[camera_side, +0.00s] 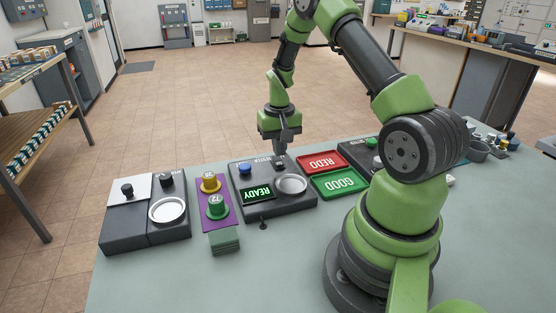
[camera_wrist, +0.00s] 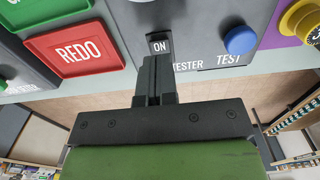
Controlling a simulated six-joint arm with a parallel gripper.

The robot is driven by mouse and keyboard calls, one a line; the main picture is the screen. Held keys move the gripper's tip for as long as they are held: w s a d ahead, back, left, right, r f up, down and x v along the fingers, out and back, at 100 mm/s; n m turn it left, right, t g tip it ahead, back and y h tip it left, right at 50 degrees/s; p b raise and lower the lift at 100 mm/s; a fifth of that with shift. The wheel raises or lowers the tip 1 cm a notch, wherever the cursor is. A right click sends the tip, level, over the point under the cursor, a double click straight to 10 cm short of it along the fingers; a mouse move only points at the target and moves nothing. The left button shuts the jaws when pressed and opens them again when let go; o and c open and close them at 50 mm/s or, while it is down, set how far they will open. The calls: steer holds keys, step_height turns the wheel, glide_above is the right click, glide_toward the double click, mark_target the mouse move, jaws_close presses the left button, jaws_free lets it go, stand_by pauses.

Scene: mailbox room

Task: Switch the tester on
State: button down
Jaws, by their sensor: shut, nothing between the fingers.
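The tester (camera_side: 294,203) is a dark grey box in the middle of the bench. Its display (camera_side: 258,193) is lit green and reads READY. It has a blue button (camera_side: 244,168), a round silver dish (camera_side: 291,184) and a small lever at its front edge. In the wrist view the tester's black rocker switch (camera_wrist: 159,46) shows the word ON, and the blue button (camera_wrist: 240,40) is marked TEST. My gripper (camera_side: 281,156) is shut and empty, pointing down at the tester's far edge. Its fingertips (camera_wrist: 157,62) are right at the switch; I cannot tell whether they touch it.
A red REDO tray (camera_side: 322,162) and a green GOOD tray (camera_side: 340,184) lie right of the tester. Left are a purple stand (camera_side: 222,217) with yellow and green knobbed pieces, and another grey device (camera_side: 122,232) with a dish. The bench front is clear.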

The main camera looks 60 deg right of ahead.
mark_target(279, 163)
steer(key=shift+r, duration=2.3)
steer(key=a+r+n+t, duration=0.1)
steer(key=a+r+t, duration=0.1)
steer(key=a+r, duration=0.65)
steer(key=s+a+r+n+t+y, duration=0.2)
steer(key=s+a+r+n+t, duration=0.2)
steer(key=s+a+r, duration=0.7)
steer(key=s+a+t, duration=0.1)
steer(key=s+a, duration=0.1)
steer(key=a, duration=0.1)
steer(key=shift+s+a+r, duration=0.2)
steer(key=shift+s+r, duration=0.05)
steer(key=shift+r, duration=0.05)
